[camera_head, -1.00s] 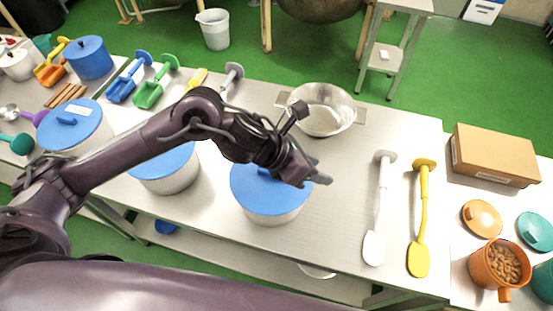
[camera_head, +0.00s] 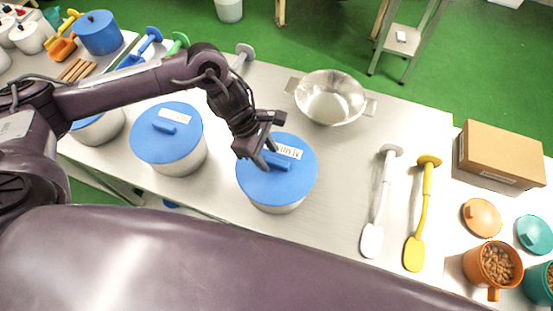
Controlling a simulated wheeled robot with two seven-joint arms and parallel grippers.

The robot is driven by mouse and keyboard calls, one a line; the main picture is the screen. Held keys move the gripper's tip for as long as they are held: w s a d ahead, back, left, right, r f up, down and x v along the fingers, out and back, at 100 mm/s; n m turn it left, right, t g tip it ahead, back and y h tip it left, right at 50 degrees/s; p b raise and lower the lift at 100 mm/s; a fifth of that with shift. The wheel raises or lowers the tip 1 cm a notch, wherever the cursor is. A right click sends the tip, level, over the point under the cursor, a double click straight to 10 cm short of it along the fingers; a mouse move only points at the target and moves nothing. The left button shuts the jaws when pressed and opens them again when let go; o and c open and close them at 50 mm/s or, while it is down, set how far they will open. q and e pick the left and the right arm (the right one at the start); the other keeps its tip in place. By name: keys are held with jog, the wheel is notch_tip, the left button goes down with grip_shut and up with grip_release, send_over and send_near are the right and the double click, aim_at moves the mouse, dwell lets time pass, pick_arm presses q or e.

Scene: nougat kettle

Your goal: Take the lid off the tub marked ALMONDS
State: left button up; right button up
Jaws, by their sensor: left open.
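A white tub (camera_head: 279,209) with a blue lid (camera_head: 297,183) stands at the middle of the steel table. Its white label (camera_head: 289,152) is small and partly hidden by my gripper, but looks like ALMONDS. The lid has a raised blue bar handle (camera_head: 283,166). My left gripper (camera_head: 268,156) is open just over the lid, with its fingertips close to the handle's left end. I cannot tell whether they touch it. The lid sits on the tub. My right gripper is not in view.
A second blue-lidded tub (camera_head: 168,150) stands to the left. A steel bowl (camera_head: 331,97) stands behind, with a white paddle (camera_head: 379,205) and a yellow paddle (camera_head: 421,205) to the right. A cardboard box (camera_head: 501,155) and an orange cup of nuts (camera_head: 490,268) are further right.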

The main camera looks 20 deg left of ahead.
pick_arm(q)
jog(key=shift+d+f, duration=0.25)
jog(key=shift+f, duration=0.3)
grip_shut()
jog(key=shift+r, duration=0.1)
jog(key=shift+r+b, duration=0.3)
jog(key=shift+r, duration=0.2)
notch_tip(320, 180, up, 7)
jog(key=shift+w+f+b, duration=0.1)
jog(key=shift+f+b, duration=0.05)
jog(key=shift+b, duration=1.1)
notch_tip(320, 180, up, 10)
send_over(269, 158)
jog(key=shift+r+p, duration=1.85)
jog(key=shift+r, duration=0.75)
